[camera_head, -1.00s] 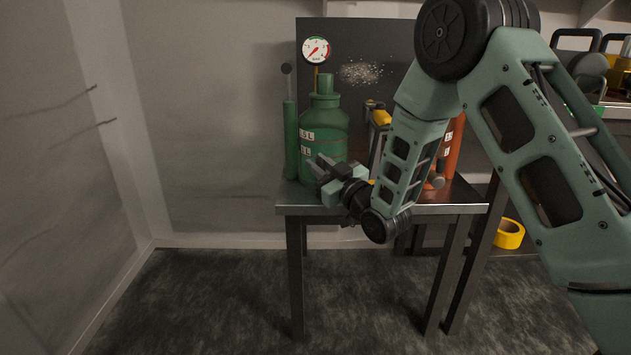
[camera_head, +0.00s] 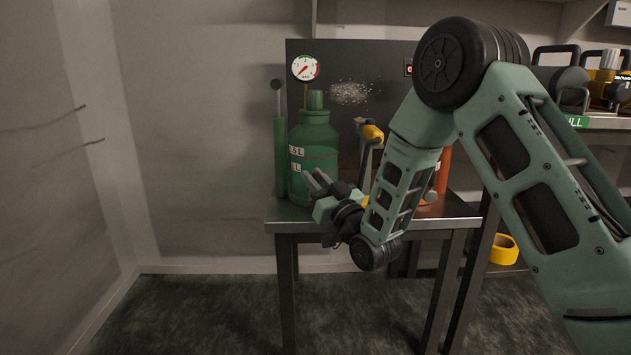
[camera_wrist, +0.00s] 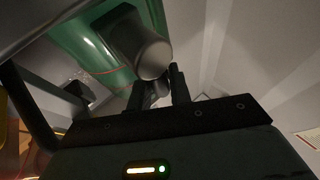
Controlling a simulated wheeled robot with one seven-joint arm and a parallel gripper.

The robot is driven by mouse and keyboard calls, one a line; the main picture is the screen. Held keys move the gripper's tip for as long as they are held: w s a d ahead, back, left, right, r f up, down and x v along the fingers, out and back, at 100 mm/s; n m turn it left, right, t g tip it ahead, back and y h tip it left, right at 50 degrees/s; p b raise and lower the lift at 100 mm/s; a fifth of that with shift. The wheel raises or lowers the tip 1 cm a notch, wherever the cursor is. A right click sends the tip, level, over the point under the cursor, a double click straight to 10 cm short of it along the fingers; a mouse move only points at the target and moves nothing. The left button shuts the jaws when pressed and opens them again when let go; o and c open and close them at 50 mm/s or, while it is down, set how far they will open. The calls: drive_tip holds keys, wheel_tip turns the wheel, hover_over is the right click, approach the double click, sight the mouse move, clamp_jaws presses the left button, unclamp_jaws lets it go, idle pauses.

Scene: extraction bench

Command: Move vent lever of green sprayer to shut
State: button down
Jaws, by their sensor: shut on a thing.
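The green sprayer (camera_head: 315,145) stands upright at the left of the metal bench, with a round white gauge (camera_head: 305,68) with a red needle above it. My gripper (camera_head: 312,181) is low at the sprayer's front, its fingers pointing up and left. In the wrist view the green body (camera_wrist: 85,42) fills the upper left, with a grey rounded cylinder end (camera_wrist: 154,59) on a dark fitting. My fingers (camera_wrist: 160,88) are shut on a small pale part just below that end, seemingly the vent lever. It is mostly hidden, so its exact angle cannot be told.
A thin green cylinder with a knob (camera_head: 280,150) stands left of the sprayer. A yellow-topped item (camera_head: 372,133) and an orange-red cylinder (camera_head: 442,175) are to the right, partly behind my arm. Yellow tape (camera_head: 503,250) lies below right. The bench's left front is clear.

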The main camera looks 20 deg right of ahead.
drive_tip(key=c, duration=1.3)
unclamp_jaws()
drive_tip(key=p+v, duration=0.5)
drive_tip(key=v, duration=1.2)
drive_tip(key=shift+s, duration=0.25)
